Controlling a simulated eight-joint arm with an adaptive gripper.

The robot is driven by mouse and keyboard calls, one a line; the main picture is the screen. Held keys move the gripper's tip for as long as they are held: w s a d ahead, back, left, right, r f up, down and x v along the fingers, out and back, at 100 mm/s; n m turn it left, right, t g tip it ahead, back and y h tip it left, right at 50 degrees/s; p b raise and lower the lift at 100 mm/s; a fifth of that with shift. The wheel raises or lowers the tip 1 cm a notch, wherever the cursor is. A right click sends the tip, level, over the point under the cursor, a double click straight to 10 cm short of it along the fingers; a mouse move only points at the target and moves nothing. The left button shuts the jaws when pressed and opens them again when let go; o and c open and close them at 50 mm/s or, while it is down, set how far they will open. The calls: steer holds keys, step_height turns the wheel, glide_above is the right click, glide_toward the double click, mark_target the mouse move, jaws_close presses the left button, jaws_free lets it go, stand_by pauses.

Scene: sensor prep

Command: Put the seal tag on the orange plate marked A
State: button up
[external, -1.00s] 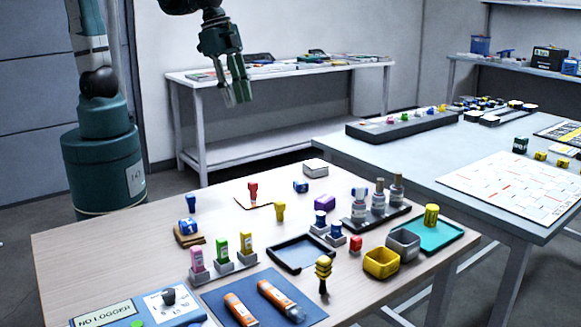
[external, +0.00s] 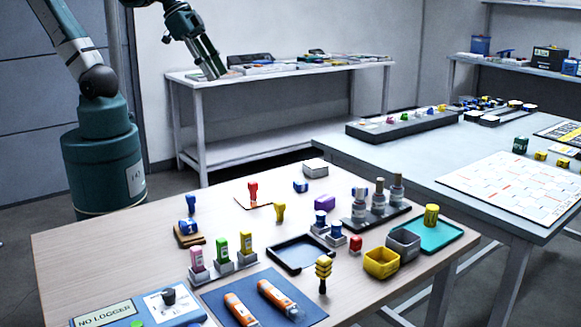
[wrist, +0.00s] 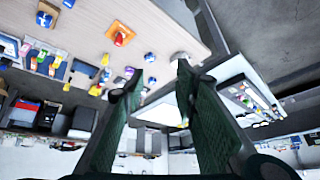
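A small orange-edged plate (external: 246,208) lies near the back middle of the wooden table, with a red stamp-like piece (external: 253,190) standing on it. The plate also shows in the wrist view (wrist: 112,32), with the red piece over part of it. No letter A is legible. I cannot tell which small piece is the seal tag. My gripper (external: 217,76) is raised beyond the back edge of the wooden table, well away from the plate. In the wrist view its two fingers (wrist: 157,78) are spread with nothing between them.
A yellow stamp (external: 280,211), a blue piece (external: 301,186), a purple block (external: 325,202) and a white block (external: 315,168) stand near the plate.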

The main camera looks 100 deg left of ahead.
steer(key=shift+s+a+r+n+t, duration=0.15)
steer(key=shift+s+a+n+t, duration=0.25)
steer(key=shift+s, duration=0.35)
steer(key=shift+s+a+r+n+t, duration=0.1)
steer(key=shift+s+a+r+n, duration=0.1)
steer(key=shift+s+a, duration=0.4)
steer(key=shift+s+d, duration=0.15)
